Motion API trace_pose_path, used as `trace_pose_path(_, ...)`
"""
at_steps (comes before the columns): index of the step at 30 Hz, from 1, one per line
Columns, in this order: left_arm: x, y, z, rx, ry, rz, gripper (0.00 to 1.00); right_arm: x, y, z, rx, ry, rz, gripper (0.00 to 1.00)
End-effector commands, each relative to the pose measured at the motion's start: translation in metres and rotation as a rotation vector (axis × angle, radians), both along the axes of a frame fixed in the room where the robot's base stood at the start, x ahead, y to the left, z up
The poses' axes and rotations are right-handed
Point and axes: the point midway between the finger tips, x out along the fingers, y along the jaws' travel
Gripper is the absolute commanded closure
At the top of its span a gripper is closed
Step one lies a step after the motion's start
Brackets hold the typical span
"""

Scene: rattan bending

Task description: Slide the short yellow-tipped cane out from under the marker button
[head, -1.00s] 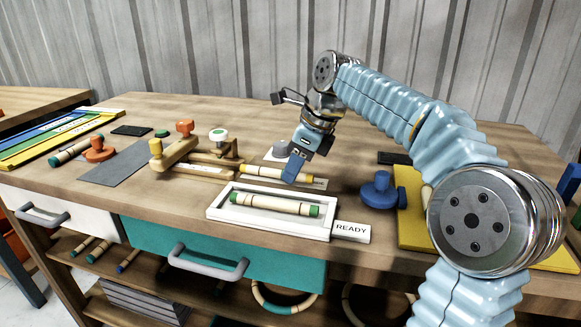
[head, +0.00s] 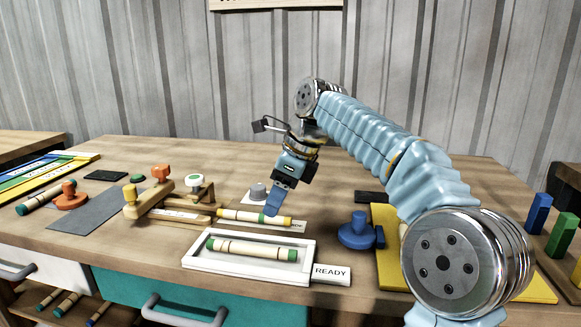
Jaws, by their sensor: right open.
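The short cane (head: 240,214) with yellow tips lies flat behind the white tray, its left end close to the wooden fixture (head: 165,207). A white button with a green top (head: 194,181) stands on the fixture's right part, up and left of the cane's left end. I cannot tell whether the button touches the cane. My right gripper (head: 272,206) points down at the cane's right part, its blue fingers overlapping it in the picture. It is open; whether the fingers straddle the cane is hidden. My left gripper is out of view.
The white tray (head: 190,262) in front holds a green-tipped cane (head: 252,250), with a READY plate (head: 331,272) beside it. A blue clamp (head: 358,232) and a yellow board (head: 388,222) are to the right.

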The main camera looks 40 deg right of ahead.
Motion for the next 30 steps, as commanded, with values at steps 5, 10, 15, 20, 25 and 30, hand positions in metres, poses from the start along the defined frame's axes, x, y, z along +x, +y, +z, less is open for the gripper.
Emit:
trace_pose_path(5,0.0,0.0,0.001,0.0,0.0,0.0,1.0,-0.012,-0.012,0.041,-0.003,-0.004,-0.005,0.49)
trace_pose_path(10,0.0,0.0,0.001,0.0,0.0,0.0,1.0,-0.022,-0.02,0.073,-0.004,-0.001,-0.005,0.49)
trace_pose_path(15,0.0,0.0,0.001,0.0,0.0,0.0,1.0,-0.027,-0.025,0.088,-0.002,0.001,-0.004,0.49)
trace_pose_path(20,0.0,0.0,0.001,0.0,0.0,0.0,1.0,-0.03,-0.026,0.094,-0.001,0.001,0.0,0.49)
trace_pose_path(25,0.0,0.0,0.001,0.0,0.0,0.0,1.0,-0.03,-0.025,0.094,0.0,0.001,0.001,0.49)
trace_pose_path(30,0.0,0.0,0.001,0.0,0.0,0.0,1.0,-0.03,-0.025,0.094,-0.001,0.001,0.001,0.49)
